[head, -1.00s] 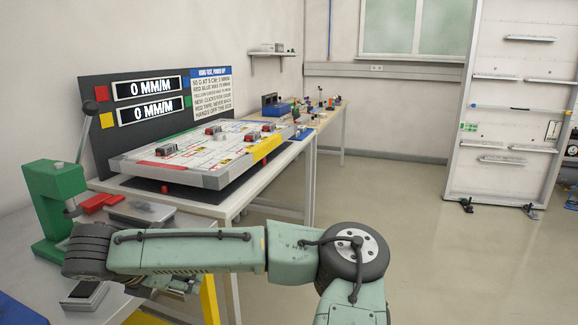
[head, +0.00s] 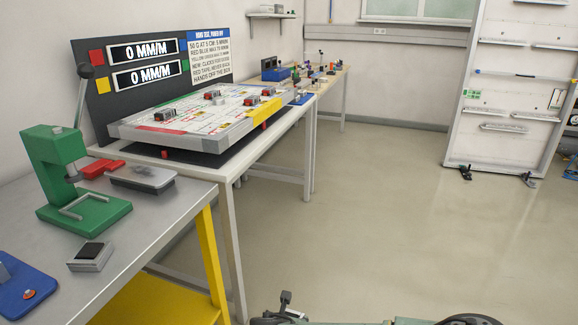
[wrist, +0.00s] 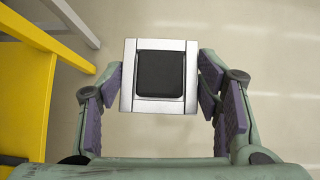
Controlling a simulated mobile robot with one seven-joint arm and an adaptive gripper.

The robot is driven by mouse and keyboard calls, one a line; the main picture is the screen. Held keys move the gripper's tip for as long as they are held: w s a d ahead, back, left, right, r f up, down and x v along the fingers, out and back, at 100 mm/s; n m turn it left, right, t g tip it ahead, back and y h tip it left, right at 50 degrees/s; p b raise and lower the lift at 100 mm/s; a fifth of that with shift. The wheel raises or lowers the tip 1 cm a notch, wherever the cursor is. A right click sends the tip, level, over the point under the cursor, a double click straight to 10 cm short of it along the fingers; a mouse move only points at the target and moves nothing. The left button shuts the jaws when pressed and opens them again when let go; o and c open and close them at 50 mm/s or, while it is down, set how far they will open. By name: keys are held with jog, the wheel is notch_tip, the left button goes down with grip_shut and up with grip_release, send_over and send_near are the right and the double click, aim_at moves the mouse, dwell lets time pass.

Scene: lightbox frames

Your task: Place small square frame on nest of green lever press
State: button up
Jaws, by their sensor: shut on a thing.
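The green lever press (head: 60,172) stands upright on the grey table at the left of the head view, its lever with a dark ball raised. A light metal bracket, seemingly its nest (head: 86,208), sits on the green base, with nothing seen on it. My gripper (wrist: 160,76) is shut on a small square frame (wrist: 157,105), silver with a dark middle, seen face-on between purple finger pads over bare floor in the wrist view. In the head view my arm shows only at the bottom edge, away from the press.
A similar silver block with a dark top (head: 90,257) lies on the grey table (head: 150,228) before the press. A blue plate (head: 22,290) is at front left; red and grey items lie behind the press. Yellow table legs (wrist: 25,105) stand left of my gripper.

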notch_tip(320, 180, down, 9)
jog(key=s+n+y, duration=0.2)
jog(key=n, duration=0.1)
jog(key=shift+s+n, duration=0.2)
jog(key=shift+n, duration=0.1)
